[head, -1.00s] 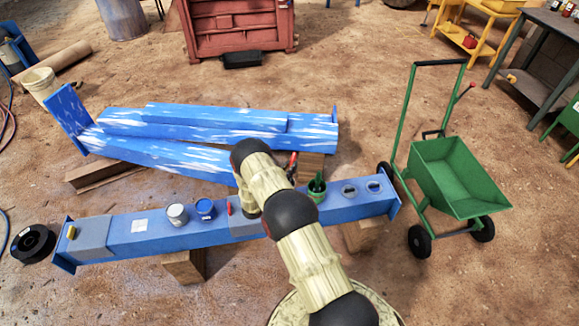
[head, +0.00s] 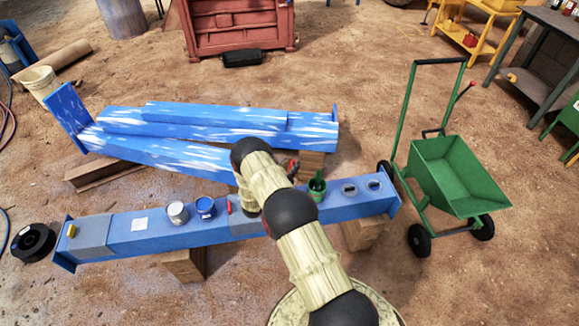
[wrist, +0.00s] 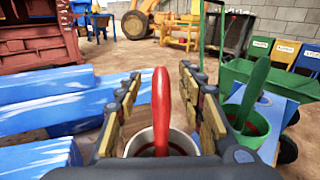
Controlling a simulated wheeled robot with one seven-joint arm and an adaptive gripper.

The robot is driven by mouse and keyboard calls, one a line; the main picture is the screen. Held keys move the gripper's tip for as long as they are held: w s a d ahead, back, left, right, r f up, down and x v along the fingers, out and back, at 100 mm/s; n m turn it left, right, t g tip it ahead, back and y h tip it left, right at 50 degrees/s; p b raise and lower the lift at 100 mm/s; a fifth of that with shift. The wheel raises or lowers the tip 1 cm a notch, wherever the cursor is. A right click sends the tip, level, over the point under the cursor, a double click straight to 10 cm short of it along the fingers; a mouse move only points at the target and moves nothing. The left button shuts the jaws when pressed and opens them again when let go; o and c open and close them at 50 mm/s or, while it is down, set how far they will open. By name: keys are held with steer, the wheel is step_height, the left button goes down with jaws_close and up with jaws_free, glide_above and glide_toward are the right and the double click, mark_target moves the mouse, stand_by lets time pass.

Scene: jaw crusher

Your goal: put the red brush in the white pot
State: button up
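The red brush (wrist: 161,105) stands upright in the wrist view, its handle between the two fingers of my gripper (wrist: 160,92). The fingers are open, with a gap on each side of the handle. The brush's lower end is inside a pale-walled pot (wrist: 148,142) with a reddish inside; my arm mostly hides this pot in the head view. A small red bit (head: 293,167) shows beside my arm there.
A green pot (head: 317,190) with a green brush (wrist: 255,88) is close to the right of my gripper. Further right is a green wheelbarrow (head: 455,175). Blue-and-white beams (head: 200,125) lie behind.

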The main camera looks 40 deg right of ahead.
stand_by(0.3)
steer(key=v, duration=1)
steer(key=shift+f, duration=0.1)
